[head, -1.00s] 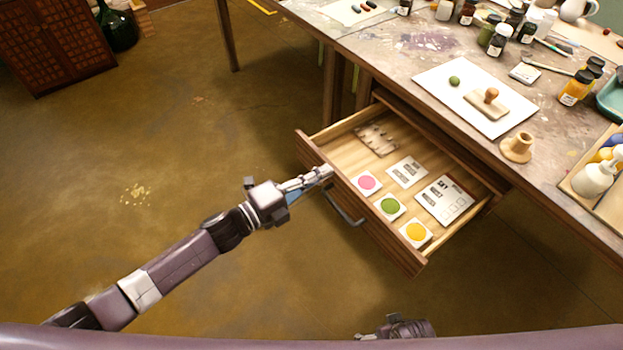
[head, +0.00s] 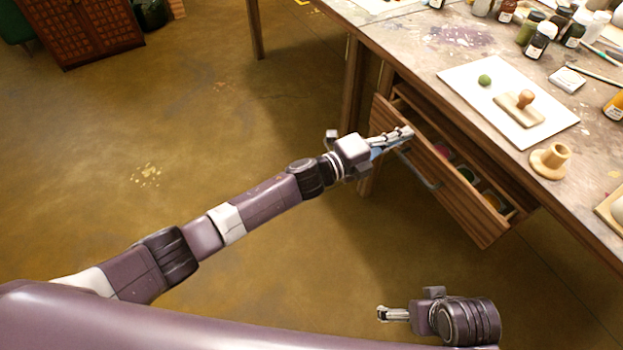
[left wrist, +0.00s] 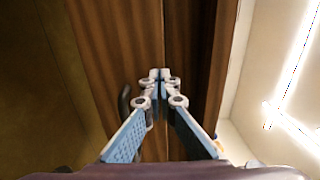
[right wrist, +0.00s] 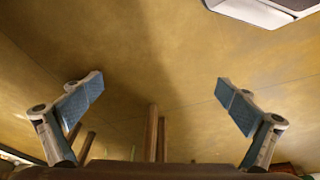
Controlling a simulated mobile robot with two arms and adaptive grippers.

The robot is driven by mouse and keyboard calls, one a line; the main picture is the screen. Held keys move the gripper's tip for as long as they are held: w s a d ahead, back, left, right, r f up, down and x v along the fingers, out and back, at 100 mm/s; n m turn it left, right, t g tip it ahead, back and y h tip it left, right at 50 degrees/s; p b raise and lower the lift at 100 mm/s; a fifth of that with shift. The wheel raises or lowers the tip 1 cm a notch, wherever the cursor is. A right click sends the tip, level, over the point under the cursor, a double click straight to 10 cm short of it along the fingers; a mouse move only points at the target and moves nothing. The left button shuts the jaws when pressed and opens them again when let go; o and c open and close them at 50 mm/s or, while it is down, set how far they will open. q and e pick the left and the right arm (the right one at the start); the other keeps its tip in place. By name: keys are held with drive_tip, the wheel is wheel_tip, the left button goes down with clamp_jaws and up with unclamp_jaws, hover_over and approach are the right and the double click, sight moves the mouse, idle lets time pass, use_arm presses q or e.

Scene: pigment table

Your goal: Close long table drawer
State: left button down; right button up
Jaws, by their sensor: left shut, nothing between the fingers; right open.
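The long wooden drawer (head: 455,190) under the table (head: 590,190) stands partly open, with a narrow strip of its inside showing. Its dark bar handle (head: 425,173) is on the front face and also shows in the left wrist view (left wrist: 125,103). My left gripper (head: 408,133) is shut and empty, its fingertips at the drawer front near the upper edge, left of the handle. In the left wrist view the closed fingertips (left wrist: 160,75) are against or very close to the wood. My right gripper (head: 382,313) is open and empty, low over the floor and away from the drawer; its fingers (right wrist: 160,105) are spread.
On the tabletop are a white board (head: 500,95) with a wooden stamp (head: 522,103), a wooden holder (head: 549,160) near the edge, and several bottles. The floor (head: 200,180) before the drawer is clear.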

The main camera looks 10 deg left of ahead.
sight(413, 129)
use_arm(q)
drive_tip(key=b+x, duration=0.1)
drive_tip(key=x, duration=0.2)
drive_tip(key=shift+d+f, duration=0.1)
drive_tip(key=shift+d, duration=0.05)
drive_tip(key=shift+b+x, duration=0.55)
drive_tip(key=shift+x, duration=0.25)
drive_tip(key=shift+w, duration=0.1)
use_arm(e)
drive_tip(key=v, duration=0.3)
drive_tip(key=shift+s+r, duration=0.25)
drive_tip(key=shift+r, duration=0.05)
use_arm(q)
drive_tip(key=shift+r, duration=0.35)
